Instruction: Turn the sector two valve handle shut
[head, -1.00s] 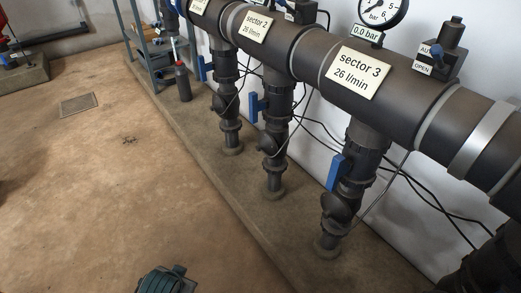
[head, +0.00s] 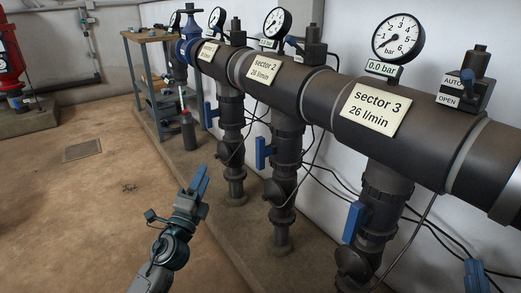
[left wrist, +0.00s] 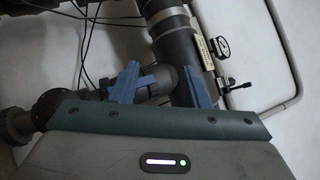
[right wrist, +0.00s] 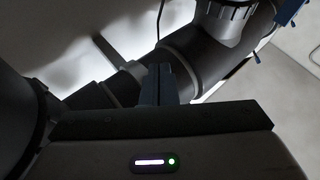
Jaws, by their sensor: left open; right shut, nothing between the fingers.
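The sector two valve handle (head: 265,153) is a blue lever standing upright, in line with its dark drop pipe (head: 287,150) below the "sector 2" label (head: 262,68). My left gripper (head: 200,179) is to the left of this handle in the head view, apart from it, over the floor. In the left wrist view its two blue fingers (left wrist: 160,85) are spread and empty, with dark pipework beyond. My right gripper (head: 478,275) shows only partly at the bottom right of the head view. In the right wrist view its fingers (right wrist: 158,85) are together and empty, in front of dark pipe.
Similar blue handles sit on sector 3 (head: 354,222) and on the pipe further back (head: 208,115). Thin black cables hang by the drop pipes. A dark bottle (head: 188,130) and a shelf unit (head: 152,85) stand at the back.

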